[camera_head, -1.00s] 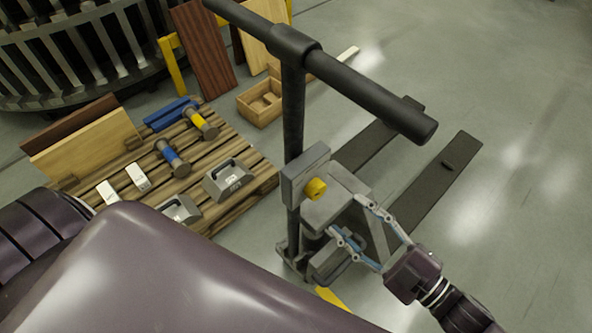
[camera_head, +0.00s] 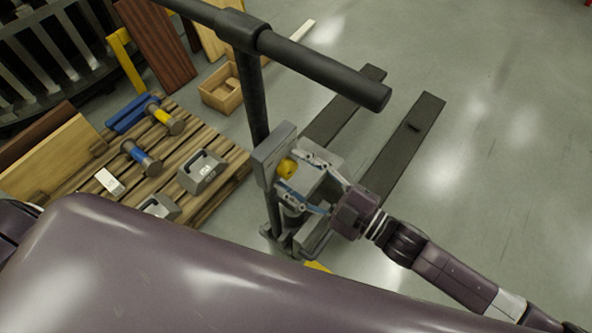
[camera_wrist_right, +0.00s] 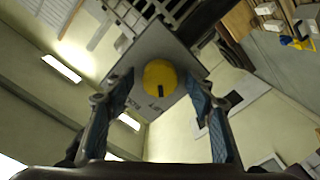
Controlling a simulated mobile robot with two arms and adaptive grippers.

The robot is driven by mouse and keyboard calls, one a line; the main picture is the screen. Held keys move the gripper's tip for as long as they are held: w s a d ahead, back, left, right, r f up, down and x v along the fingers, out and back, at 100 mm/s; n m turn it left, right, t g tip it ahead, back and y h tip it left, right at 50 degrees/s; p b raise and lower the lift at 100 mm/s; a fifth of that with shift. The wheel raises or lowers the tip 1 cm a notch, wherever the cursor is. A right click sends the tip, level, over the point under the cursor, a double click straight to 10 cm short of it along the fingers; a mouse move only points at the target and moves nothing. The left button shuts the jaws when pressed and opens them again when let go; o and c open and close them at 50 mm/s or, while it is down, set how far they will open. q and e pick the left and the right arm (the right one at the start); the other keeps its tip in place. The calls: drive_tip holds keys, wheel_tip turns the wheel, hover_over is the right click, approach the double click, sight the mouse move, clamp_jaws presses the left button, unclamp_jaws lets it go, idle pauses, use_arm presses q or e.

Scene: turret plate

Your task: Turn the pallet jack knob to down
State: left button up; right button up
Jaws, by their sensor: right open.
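The pallet jack (camera_head: 254,95) stands upright with a dark T-handle. A grey plate (camera_head: 268,152) on its column carries the yellow round knob (camera_head: 287,168). My right gripper (camera_head: 292,171) is open, with its fingers reaching toward the plate on either side of the knob. In the right wrist view the knob (camera_wrist_right: 160,74) lies between the two blue-padded fingertips (camera_wrist_right: 158,86), with a gap on each side. A dark mark on the knob points down in that picture, toward lettering that seems to read LIFT. Other lettering is hard to read. My left gripper is out of view.
The jack's T-bar (camera_head: 320,72) passes above the knob. The forks (camera_head: 405,140) lie on the floor behind. A wooden pallet (camera_head: 222,172) with hammers and grey weights stands to the left, near a wooden box (camera_head: 222,90). The floor at right is clear.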

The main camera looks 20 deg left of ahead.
drive_tip(key=c, duration=1.2)
drive_tip(key=shift+o, duration=0.2)
